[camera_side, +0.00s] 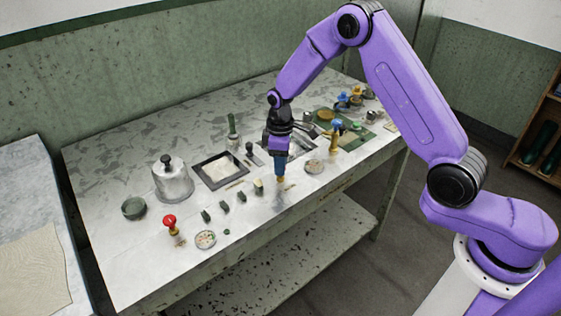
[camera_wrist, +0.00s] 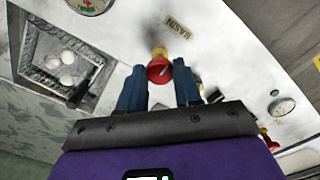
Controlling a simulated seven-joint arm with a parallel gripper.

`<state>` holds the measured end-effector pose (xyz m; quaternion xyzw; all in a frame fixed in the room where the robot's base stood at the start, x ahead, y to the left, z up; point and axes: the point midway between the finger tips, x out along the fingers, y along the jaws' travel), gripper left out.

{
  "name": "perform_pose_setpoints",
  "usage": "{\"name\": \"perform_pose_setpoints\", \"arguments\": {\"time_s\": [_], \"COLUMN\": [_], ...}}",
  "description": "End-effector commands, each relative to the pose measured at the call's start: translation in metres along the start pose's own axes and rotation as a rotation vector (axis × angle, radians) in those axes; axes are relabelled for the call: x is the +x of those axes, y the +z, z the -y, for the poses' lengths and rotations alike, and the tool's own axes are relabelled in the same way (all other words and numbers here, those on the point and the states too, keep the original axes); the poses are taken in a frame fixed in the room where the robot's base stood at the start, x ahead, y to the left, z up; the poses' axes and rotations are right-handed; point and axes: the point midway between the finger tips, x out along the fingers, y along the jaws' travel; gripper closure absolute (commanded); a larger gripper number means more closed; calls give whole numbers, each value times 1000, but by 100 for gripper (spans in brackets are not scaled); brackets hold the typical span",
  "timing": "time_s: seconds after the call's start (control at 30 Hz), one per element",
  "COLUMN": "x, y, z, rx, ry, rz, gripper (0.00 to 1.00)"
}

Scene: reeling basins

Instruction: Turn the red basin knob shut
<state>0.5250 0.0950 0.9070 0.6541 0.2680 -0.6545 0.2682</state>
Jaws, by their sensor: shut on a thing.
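In the wrist view the red basin knob (camera_wrist: 157,72) sits on a brass fitting (camera_wrist: 160,52), beside a tag reading BASIN (camera_wrist: 177,28). It has a pale mark on it. My gripper (camera_wrist: 160,80) has its two dark blue fingers on either side of this knob and is shut on it. In the side view my gripper (camera_side: 280,178) points down at the front part of the bench; the fingers hide the red knob there, with a bit of brass showing below them.
Another red knob (camera_side: 169,219) stands on the bench at the left, near a round gauge (camera_side: 205,240). Several dark blocks (camera_side: 225,208) lie between. Another gauge (camera_side: 314,166) and blue-topped valve (camera_side: 336,127) are right of my gripper.

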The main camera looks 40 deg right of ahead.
Motion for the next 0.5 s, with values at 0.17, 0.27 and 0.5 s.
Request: {"name": "perform_pose_setpoints", "arguments": {"time_s": [0.17,0.27,0.5], "x": [0,0,0], "y": [0,0,0], "z": [0,0,0], "rx": [11,10,9], "ry": [1,1,0], "rz": [-2,-2,-2], "gripper": [97,97,41]}}
